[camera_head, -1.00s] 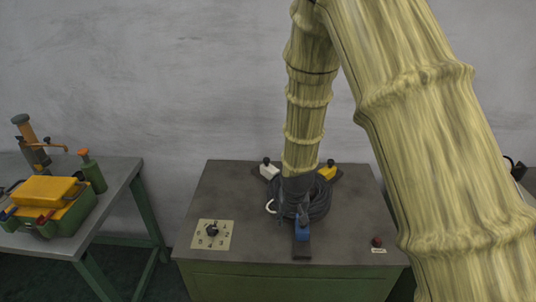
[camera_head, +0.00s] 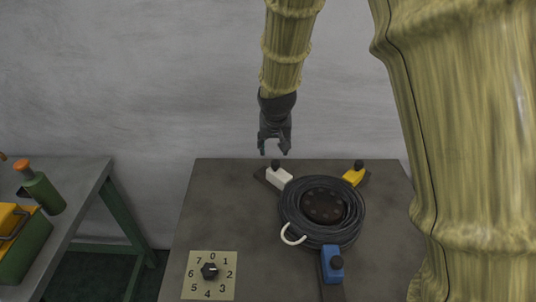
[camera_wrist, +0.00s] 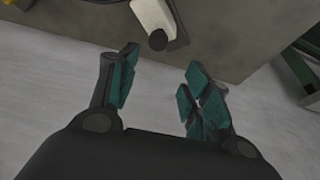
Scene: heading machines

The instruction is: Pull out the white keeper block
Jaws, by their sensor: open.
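The white keeper block (camera_head: 279,178) sits at the back left of the black coil (camera_head: 321,210) on the bench top. It has a dark knob on top. It also shows in the wrist view (camera_wrist: 152,15) at the top, with its round black knob in front of the fingers. My gripper (camera_head: 275,151) is open and empty, pointing down behind the white block near the bench's back edge. In the wrist view my teal-padded fingers (camera_wrist: 160,90) are apart with nothing between them, and the knob lies beyond their tips.
A yellow block (camera_head: 353,176) stands at the back right of the coil and a blue block (camera_head: 332,264) at its front. A white loop (camera_head: 292,235) sticks out of the coil. A numbered dial plate (camera_head: 210,274) is at front left. A side table (camera_head: 75,218) with tools stands left.

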